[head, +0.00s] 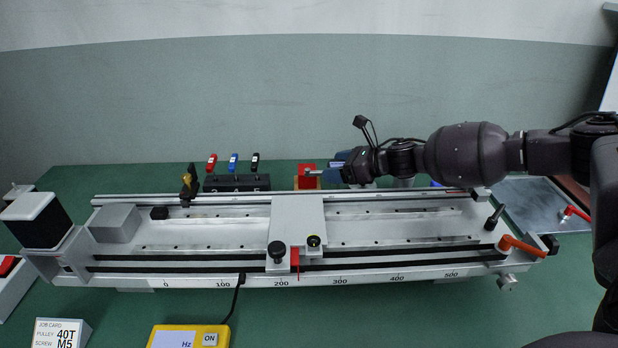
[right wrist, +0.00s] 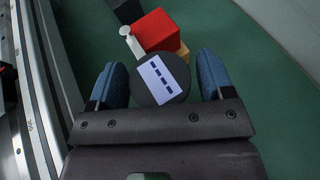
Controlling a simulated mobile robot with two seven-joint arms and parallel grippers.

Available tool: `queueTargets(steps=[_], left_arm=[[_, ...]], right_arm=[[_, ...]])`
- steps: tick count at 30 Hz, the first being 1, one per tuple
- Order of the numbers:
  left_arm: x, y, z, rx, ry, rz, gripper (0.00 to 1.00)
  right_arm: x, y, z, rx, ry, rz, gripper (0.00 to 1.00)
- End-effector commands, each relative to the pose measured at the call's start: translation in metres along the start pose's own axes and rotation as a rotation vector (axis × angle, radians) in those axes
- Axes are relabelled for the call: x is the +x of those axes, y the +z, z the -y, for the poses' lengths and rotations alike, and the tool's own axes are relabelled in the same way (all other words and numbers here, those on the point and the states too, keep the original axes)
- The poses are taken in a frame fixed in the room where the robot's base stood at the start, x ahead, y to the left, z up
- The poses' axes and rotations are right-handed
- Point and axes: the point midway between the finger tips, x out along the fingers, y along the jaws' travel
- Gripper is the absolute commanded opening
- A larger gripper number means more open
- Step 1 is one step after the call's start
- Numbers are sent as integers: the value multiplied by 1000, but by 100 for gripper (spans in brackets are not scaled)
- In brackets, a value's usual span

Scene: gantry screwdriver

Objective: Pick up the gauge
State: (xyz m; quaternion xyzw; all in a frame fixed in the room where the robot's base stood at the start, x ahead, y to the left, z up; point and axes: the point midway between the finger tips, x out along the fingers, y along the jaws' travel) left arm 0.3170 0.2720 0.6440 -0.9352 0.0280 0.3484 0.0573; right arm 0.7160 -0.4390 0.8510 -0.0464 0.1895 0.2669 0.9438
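The gauge (right wrist: 163,88) appears to be the dark round body with a white display marked with dashes, in the right wrist view. A pale rod (right wrist: 131,42) with a round end runs from near its edge past a red block (right wrist: 155,32). My right gripper (right wrist: 162,76) is open, with one blue finger on each side of the gauge and apparently small gaps. In the head view my right gripper (head: 332,172) is behind the rail, just right of the red block (head: 305,171); the gauge's round body is hidden there. My left gripper is not in view.
A long rail fixture (head: 380,275) with a carriage (head: 297,215) lies in front of my right gripper. A black rack (head: 236,183) with red, blue and black-handled tools stands left. A yellow Hz meter (head: 160,338) and a job card (head: 62,333) are in front.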

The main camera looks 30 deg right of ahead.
Motion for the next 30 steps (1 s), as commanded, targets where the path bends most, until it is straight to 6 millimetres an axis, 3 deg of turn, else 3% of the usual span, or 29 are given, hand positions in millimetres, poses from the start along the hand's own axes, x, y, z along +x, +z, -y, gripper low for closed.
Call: queueTargets(steps=[1,11,22,30], left_arm=[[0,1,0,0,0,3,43],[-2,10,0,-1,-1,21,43],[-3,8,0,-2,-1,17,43],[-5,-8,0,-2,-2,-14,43]], right_arm=[[0,0,0,0,0,0,66],[0,0,0,0,0,0,16],[-3,8,0,-3,0,4,14],[-22,54,0,-10,-2,9,14]])
